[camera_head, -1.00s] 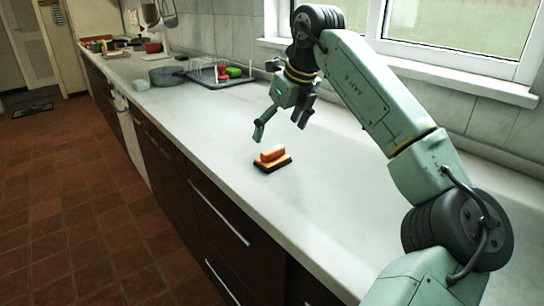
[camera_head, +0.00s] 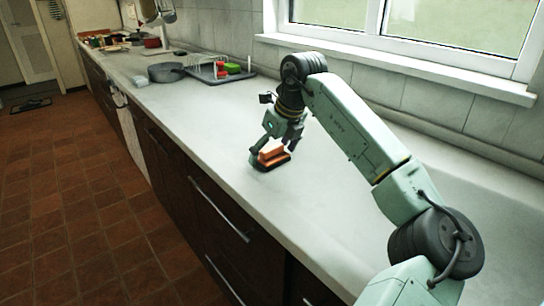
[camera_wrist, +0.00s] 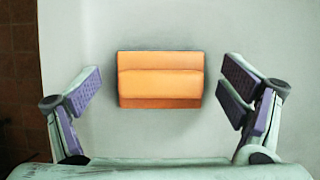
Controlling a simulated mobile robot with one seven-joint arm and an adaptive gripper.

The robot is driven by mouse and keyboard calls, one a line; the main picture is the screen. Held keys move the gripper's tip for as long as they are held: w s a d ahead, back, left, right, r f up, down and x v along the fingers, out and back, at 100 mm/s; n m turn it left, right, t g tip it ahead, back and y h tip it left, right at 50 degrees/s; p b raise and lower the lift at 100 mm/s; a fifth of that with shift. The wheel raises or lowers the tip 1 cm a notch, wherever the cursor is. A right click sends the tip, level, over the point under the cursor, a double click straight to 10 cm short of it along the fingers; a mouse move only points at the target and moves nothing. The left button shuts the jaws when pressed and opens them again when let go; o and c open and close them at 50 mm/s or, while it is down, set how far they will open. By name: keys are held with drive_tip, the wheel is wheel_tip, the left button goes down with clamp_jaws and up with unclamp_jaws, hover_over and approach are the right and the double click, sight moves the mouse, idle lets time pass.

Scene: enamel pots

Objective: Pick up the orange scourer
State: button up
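The orange scourer (camera_head: 271,157) lies on the white worktop near its front edge, a block with a raised orange grip and a dark underside. In the wrist view the scourer (camera_wrist: 160,80) sits centred between the two fingers, with a clear gap on each side. My gripper (camera_head: 272,151) is low over the scourer, one finger showing to its left and the other partly behind it. In the wrist view my gripper (camera_wrist: 160,92) is wide open and its purple-padded fingers touch nothing.
The worktop (camera_head: 215,130) is bare around the scourer. A grey pan (camera_head: 166,72) and a dark tray (camera_head: 206,75) with red and green items stand farther back. The window sill (camera_head: 400,75) and tiled wall bound the right side.

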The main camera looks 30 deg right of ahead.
sight(270, 146)
drive_tip(key=c, duration=1)
drive_tip(key=shift+c, duration=0.2)
drive_tip(key=shift+r, duration=0.8)
drive_tip(key=shift+b+v, duration=0.55)
drive_tip(key=shift+v, duration=0.4)
drive_tip(key=s+a+b, duration=0.1)
drive_tip(key=s+a, duration=0.1)
drive_tip(key=s, duration=0.2)
drive_tip(key=s+a+r+b, duration=0.1)
drive_tip(key=s+a, duration=0.2)
drive_tip(key=s, duration=0.1)
drive_tip(key=s+a+b, duration=0.2)
drive_tip(key=s+a, duration=0.1)
drive_tip(key=s, duration=0.2)
drive_tip(key=shift+a+r, duration=0.25)
drive_tip(key=shift+r, duration=0.1)
